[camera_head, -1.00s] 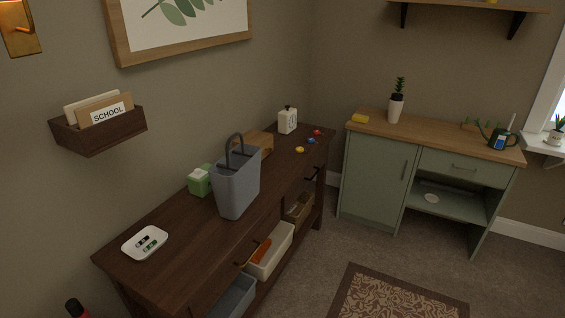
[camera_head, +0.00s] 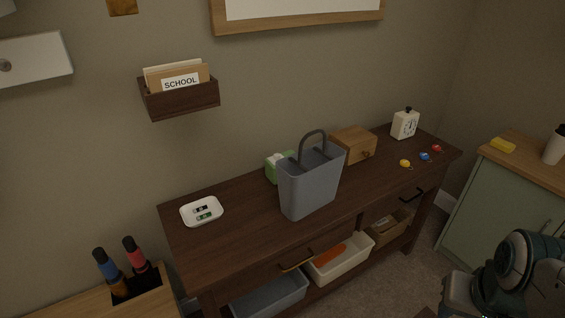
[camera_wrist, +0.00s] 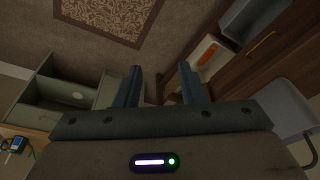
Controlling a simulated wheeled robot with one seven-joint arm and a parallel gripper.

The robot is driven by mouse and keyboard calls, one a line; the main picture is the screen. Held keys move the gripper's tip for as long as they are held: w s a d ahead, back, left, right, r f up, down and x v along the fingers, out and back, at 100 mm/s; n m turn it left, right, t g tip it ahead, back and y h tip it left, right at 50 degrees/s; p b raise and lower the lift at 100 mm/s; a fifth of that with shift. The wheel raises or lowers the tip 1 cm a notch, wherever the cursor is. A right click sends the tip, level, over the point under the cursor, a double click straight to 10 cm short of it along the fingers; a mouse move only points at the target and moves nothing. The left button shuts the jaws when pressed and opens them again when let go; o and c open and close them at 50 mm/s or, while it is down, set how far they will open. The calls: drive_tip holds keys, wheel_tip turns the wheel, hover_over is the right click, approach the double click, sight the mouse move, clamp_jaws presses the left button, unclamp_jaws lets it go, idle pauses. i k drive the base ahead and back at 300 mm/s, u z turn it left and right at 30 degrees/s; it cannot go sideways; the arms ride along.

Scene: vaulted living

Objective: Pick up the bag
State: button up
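The bag is a grey-blue tote (camera_head: 310,183) with a dark arched handle, standing upright on the dark wooden console table (camera_head: 240,245). In the wrist view, a grey shape at the right edge with a thin handle appears to be the bag (camera_wrist: 286,108). My gripper (camera_wrist: 160,80) is open, its two fingers apart with nothing between them. It is away from the bag, which lies to its right in the wrist view. The head view shows part of my arm at the lower right, but not the fingers.
On the table, a white tray (camera_head: 202,211) stands left of the bag. A green box (camera_head: 276,169) and a wooden box (camera_head: 355,145) are close behind it. A white timer (camera_head: 405,124) and small coloured items are farther right. A wall letter holder (camera_head: 181,98) hangs above.

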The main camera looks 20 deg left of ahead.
sight(308, 178)
drive_tip(key=u, duration=0.95)
drive_tip(key=i, duration=1.05)
drive_tip(key=u, duration=0.3)
